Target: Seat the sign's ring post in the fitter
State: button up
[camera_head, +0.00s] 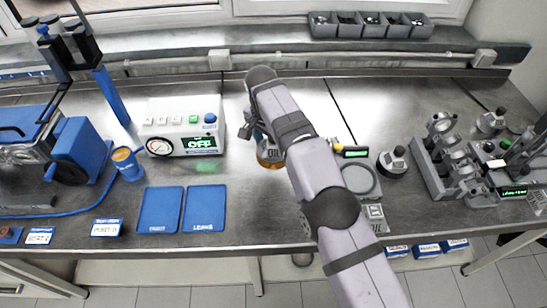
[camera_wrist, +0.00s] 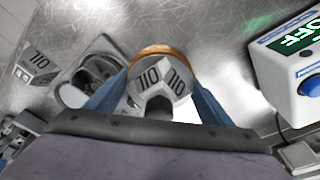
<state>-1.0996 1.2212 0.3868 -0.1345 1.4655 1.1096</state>
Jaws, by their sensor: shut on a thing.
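I cannot make out a sign, ring post or fitter by those names.
A control box reading OFF (camera_head: 187,128) stands left of my arm. Two blue mats (camera_head: 160,210) lie in front of it. A grey round-topped device (camera_head: 360,178), a dark knobbed weight (camera_head: 392,162) and a grey engine block (camera_head: 440,170) are to the right.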

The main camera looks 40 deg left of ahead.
jog(key=shift+r, duration=0.9)
jog(key=shift+w+d+r, duration=0.15)
jog(key=shift+w+d, duration=0.1)
jog(key=shift+w, duration=0.15)
jog(key=w+d+p, duration=0.2)
jog(key=w+d, duration=0.5)
jog(key=d, duration=0.3)
jog(key=w+d+f+p, duration=0.1)
jog(key=w+d+p, duration=0.1)
jog(key=w+d, duration=0.5)
jog(key=d, duration=0.3)
jog(key=shift+d+f+p, duration=0.25)
jog(key=shift+f+p, duration=0.05)
jog(key=shift+p, duration=0.05)
jog(key=shift+f, duration=0.15)
jog(key=shift+f+b, duration=1.65)
jog(key=shift+f, duration=0.6)
